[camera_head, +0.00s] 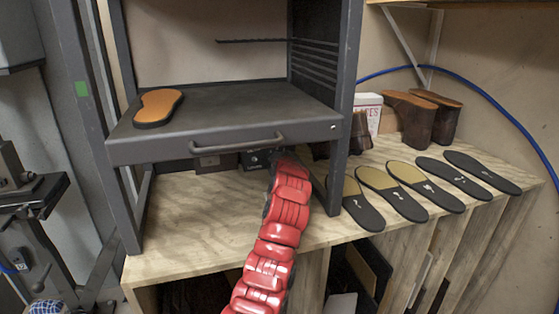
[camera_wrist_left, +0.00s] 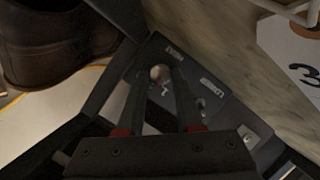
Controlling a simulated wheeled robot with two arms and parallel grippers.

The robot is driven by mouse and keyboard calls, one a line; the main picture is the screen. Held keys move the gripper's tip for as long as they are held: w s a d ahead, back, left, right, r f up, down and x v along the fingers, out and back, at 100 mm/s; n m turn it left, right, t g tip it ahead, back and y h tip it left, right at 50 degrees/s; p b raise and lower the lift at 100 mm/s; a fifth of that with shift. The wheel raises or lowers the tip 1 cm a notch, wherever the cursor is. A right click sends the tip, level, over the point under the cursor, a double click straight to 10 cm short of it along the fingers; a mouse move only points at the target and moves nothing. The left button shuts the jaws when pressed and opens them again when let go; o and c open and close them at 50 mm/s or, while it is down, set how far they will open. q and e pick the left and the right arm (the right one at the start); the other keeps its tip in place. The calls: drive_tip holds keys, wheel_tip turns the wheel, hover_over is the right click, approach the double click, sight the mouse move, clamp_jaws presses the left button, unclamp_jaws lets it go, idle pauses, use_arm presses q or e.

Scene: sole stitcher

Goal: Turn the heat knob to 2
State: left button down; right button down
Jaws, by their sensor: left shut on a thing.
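In the left wrist view a dark control panel (camera_wrist_left: 228,112) lies tilted, with pale lettering that is hard to read. A small light round knob (camera_wrist_left: 159,71) shows between the fingertips of my left gripper (camera_wrist_left: 160,78), which is shut on it. The knob's pointer and its setting cannot be read. In the head view the dark control box (camera_head: 254,160) sits under the grey tray, and my red left arm reaches up to it. The arm's end hides the fingers and knob there. My right gripper is not in view.
The grey tray (camera_head: 170,152) with its handle (camera_head: 238,146) overhangs the box; an orange sole (camera_head: 158,106) lies on it. Dark soles (camera_head: 397,199) and brown boots (camera_head: 408,118) stand to the right on the wooden bench (camera_head: 180,240). A dark shoe (camera_wrist_left: 50,50) is close in the wrist view.

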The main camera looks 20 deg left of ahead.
use_arm(q)
drive_tip(key=m+b, duration=0.1)
drive_tip(key=b, duration=0.2)
drive_tip(key=m+g+y+b, duration=0.1)
drive_tip(key=b, duration=0.2)
drive_tip(key=shift+w+d+f, duration=0.1)
drive_tip(key=shift+d+f, duration=0.1)
drive_tip(key=shift+f, duration=0.05)
drive_tip(key=shift+m+b, duration=0.3)
drive_tip(key=shift+m, duration=0.3)
drive_tip(key=shift+r+m+g+y, duration=0.2)
drive_tip(key=shift+m+g+y, duration=0.1)
drive_tip(key=shift+m+y, duration=0.1)
drive_tip(key=c, duration=0.6)
unclamp_jaws()
drive_tip(key=shift+a, duration=0.1)
drive_tip(key=shift+o, duration=0.2)
drive_tip(key=shift+r, duration=0.1)
